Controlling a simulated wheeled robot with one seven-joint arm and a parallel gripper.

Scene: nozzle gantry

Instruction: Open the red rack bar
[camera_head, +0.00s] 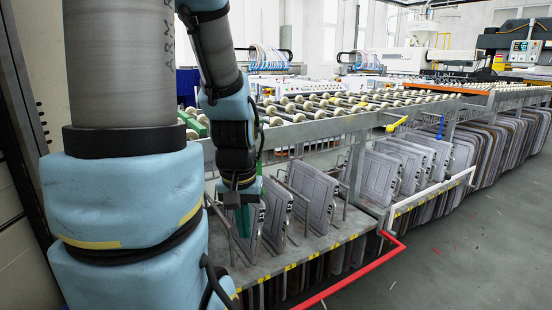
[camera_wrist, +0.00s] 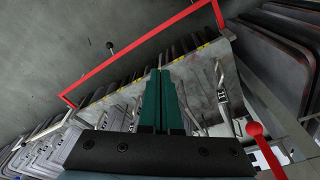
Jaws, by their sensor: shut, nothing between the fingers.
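The red rack bar (camera_head: 352,277) runs along the front of the near rack, low down, and leaves the picture at the bottom edge. A short red arm joins its right end to the rack. In the wrist view the red bar (camera_wrist: 140,51) crosses above my fingers, with a short bent arm at each end. My gripper (camera_head: 244,222) has green fingers and is over the near rack among the grey panels, behind the bar. In the wrist view my gripper (camera_wrist: 159,72) is shut and empty, pointing toward the bar with a gap between. Contact with the rack cannot be told.
Grey panels (camera_head: 312,192) stand in the near rack between metal pins. A roller table (camera_head: 330,112) lies above, with a yellow handle (camera_head: 397,124). A white bar (camera_head: 430,195) fronts the rack to the right. A red ball-ended lever (camera_wrist: 254,129) is right of my fingers.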

